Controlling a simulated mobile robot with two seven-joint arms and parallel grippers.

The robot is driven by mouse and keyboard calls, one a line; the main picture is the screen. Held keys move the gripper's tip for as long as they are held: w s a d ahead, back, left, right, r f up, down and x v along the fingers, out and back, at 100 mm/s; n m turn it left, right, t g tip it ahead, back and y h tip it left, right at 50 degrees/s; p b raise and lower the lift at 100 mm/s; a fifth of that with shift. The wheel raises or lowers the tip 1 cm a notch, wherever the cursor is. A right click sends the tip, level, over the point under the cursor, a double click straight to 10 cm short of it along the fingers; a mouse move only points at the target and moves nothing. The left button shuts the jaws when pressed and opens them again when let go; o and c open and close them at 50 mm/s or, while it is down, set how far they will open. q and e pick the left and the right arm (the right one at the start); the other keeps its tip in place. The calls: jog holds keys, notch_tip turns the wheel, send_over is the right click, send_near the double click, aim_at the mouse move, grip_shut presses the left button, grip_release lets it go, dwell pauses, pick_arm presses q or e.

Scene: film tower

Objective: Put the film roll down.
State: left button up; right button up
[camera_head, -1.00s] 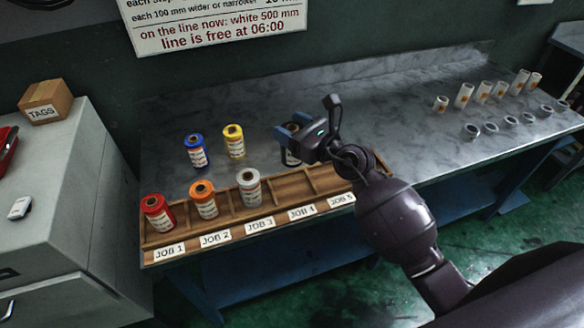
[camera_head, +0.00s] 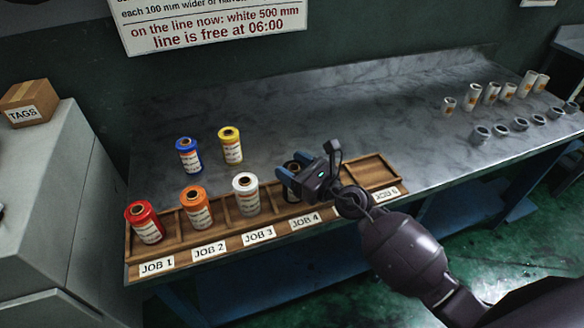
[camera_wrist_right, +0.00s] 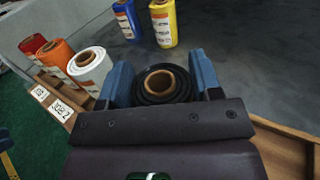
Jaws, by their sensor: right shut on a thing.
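My right gripper (camera_head: 291,173) is shut on a black film roll, which shows between the blue fingers in the right wrist view (camera_wrist_right: 150,96). The roll is upright, with its brown core facing up. It is at the JOB 4 compartment of the wooden rack (camera_head: 375,172), just right of the white roll (camera_head: 246,195) in JOB 3. The gripper hides most of the roll, and I cannot tell whether its base touches the rack floor. The red roll (camera_head: 144,222) stands in JOB 1 and the orange roll (camera_head: 196,208) in JOB 2.
A blue roll (camera_head: 188,156) and a yellow roll (camera_head: 231,146) stand on the bench (camera_head: 350,110) behind the rack. The JOB 5 compartment looks empty. Several pale cores (camera_head: 491,94) and grey rings (camera_head: 500,126) stand far right. The bench middle is clear.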

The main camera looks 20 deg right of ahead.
jog(key=shift+r, duration=0.2)
jog(key=shift+f, duration=0.3)
jog(key=o, duration=1.3)
jog(key=shift+r, duration=0.1)
